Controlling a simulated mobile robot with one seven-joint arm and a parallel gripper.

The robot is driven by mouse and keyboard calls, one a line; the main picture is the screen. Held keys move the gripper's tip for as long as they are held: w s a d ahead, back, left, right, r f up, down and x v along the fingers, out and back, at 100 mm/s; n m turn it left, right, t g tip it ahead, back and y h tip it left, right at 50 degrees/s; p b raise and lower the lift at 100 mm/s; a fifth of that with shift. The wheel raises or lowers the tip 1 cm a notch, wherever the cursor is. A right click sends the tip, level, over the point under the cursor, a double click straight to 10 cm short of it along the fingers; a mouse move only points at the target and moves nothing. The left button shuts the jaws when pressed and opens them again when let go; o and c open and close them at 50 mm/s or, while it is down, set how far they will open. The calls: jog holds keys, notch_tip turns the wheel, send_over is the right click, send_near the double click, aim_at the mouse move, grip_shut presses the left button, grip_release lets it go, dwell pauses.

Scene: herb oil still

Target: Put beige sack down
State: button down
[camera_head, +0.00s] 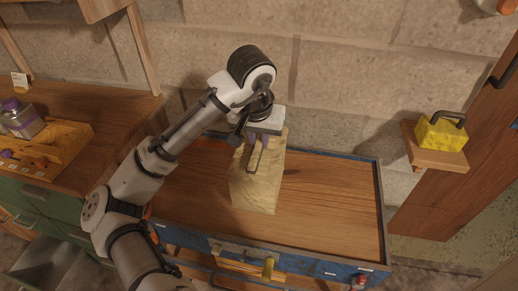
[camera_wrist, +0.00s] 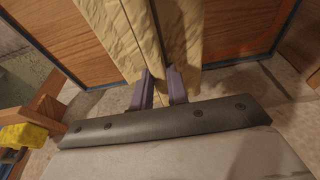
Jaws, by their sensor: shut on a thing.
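The beige sack (camera_head: 258,185) is a tall, wrinkled block in the head view, upright over the wooden top of the blue-edged cabinet (camera_head: 335,205). My gripper (camera_head: 257,140) is at its upper part and shut on it. In the wrist view my gripper's two purple-grey fingers (camera_wrist: 160,88) close on a fold of the sack (camera_wrist: 125,35). I cannot tell whether the sack's base touches the wooden top, since the view is from above.
The wooden top is bare to the right of the sack. A raised blue rim runs around it. A yellow block with a dark handle (camera_head: 441,132) sits on a small wall shelf (camera_head: 430,157) at right. A wooden counter at left holds a yellow tray (camera_head: 52,145). A stone wall stands behind.

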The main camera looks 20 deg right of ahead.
jog(key=shift+s+a+x, duration=0.1)
jog(key=shift+s+x, duration=0.05)
jog(key=shift+x, duration=0.7)
jog(key=shift+s+a+x, duration=0.15)
jog(key=shift+s+x, duration=0.05)
jog(key=shift+x, duration=0.7)
jog(key=shift+f, duration=0.15)
jog(key=shift+f, duration=0.15)
jog(key=c, duration=1.4)
grip_release()
jog(key=shift+o, duration=0.2)
jog(key=v, duration=1.2)
jog(key=shift+r, duration=0.2)
